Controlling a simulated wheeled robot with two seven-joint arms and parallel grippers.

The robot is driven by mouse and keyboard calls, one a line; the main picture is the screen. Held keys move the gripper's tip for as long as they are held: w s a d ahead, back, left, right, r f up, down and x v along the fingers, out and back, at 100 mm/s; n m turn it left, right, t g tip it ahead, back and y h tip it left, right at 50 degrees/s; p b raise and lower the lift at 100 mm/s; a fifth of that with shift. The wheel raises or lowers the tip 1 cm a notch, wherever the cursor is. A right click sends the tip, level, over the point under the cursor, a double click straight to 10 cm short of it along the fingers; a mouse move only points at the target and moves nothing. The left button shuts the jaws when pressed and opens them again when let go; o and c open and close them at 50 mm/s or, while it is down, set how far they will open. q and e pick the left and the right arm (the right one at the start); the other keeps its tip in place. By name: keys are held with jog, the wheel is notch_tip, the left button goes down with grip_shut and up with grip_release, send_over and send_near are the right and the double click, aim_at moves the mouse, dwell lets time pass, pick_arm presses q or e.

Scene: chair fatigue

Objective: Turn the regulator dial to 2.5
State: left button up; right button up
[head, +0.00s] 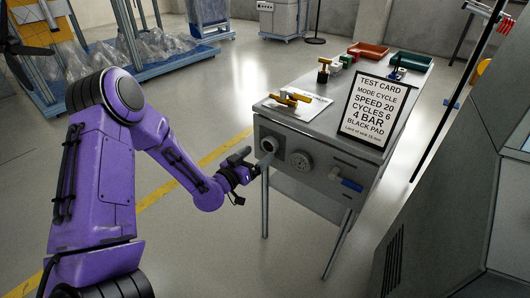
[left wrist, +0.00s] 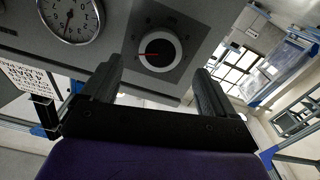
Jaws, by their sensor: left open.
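The regulator dial (head: 268,145) is a round knob on the left of the grey bench's front panel. In the left wrist view the dial (left wrist: 157,49) has a dark centre, a light ring and a red pointer reaching toward the picture's left. Marks around it are too dim to read. A round gauge (head: 300,160) sits beside it; in the left wrist view the gauge (left wrist: 70,14) shows a white face with a dark needle. My left gripper (head: 256,164) is open and empty just in front of the panel. Its fingers (left wrist: 158,68) flank the dial in the wrist picture, apparently not touching it.
A blue-handled lever (head: 346,183) sticks out right of the gauge. A test card (head: 370,108) reading "4 BAR" stands on the bench top (head: 330,98). Yellow-handled parts (head: 290,98) lie near its left edge. Open floor (head: 195,230) lies left of the bench.

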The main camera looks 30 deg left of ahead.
aim_at(268, 146)
pick_arm(q)
jog(key=w, duration=0.5)
jog(key=shift+d, duration=0.2)
jog(key=shift+c, duration=0.3)
jog(key=c, duration=1)
